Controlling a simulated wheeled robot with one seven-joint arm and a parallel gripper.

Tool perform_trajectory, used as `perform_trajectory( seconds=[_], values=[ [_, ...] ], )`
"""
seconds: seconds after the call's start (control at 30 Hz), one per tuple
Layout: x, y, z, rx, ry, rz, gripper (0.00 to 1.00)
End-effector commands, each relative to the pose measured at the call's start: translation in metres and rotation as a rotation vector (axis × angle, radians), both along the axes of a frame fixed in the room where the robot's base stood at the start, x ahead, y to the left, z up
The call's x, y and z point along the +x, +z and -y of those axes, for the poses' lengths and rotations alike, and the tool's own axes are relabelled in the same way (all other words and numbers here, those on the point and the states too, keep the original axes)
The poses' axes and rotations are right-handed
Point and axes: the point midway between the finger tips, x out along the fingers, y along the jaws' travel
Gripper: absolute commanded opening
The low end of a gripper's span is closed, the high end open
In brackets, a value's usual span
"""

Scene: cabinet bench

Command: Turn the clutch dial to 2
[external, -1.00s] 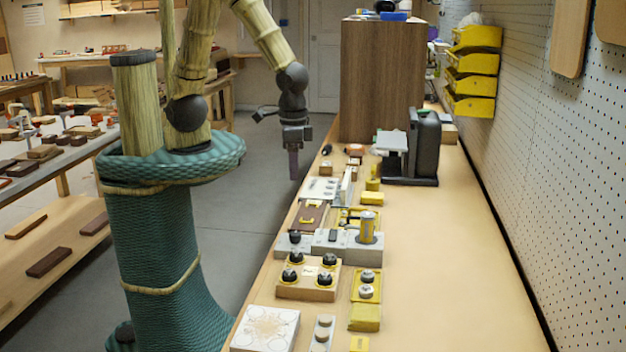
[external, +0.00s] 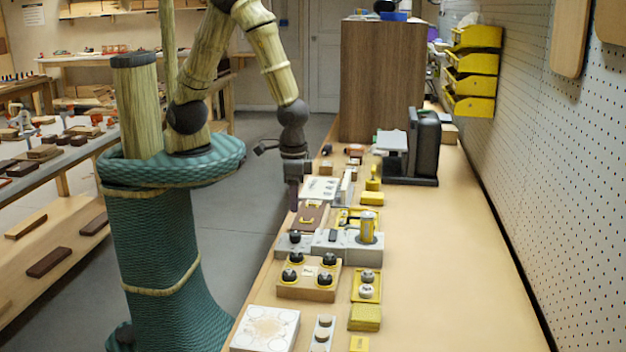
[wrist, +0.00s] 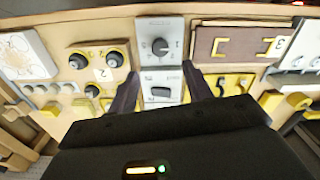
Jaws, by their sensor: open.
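A dark round dial (wrist: 160,46) sits on a grey plate with small marks around it, at the top middle of the wrist view. In the external view this dial (external: 295,237) is on the grey block at the bench's left edge. I take it as the clutch dial; its lettering and exact setting are too small to read. My gripper (wrist: 160,70) is open, its two dark fingers apart and empty, with the dial beyond and between the tips. In the external view my gripper (external: 294,205) hangs above the bench edge, apart from the dial.
A wooden block (external: 307,292) with several black knobs stands nearer the camera. A brown panel (wrist: 240,45) with yellow brackets is right of the dial in the wrist view. The bench's right side is clear.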

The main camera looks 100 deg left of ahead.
Motion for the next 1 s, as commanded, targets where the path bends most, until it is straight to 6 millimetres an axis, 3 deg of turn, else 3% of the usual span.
perform_trajectory(
  seconds=[0.3,0.5,0.9,1.0],
  values=[
    [-0.001,-0.059,-0.001,0.002,0.001,-0.005,0.5],
    [0.0,-0.085,-0.001,0.001,0.001,-0.002,0.5],
    [0.0,-0.093,0.0,0.0,-0.001,0.0,0.5],
    [0.0,-0.093,0.0,0.0,-0.001,0.0,0.33]
  ],
)
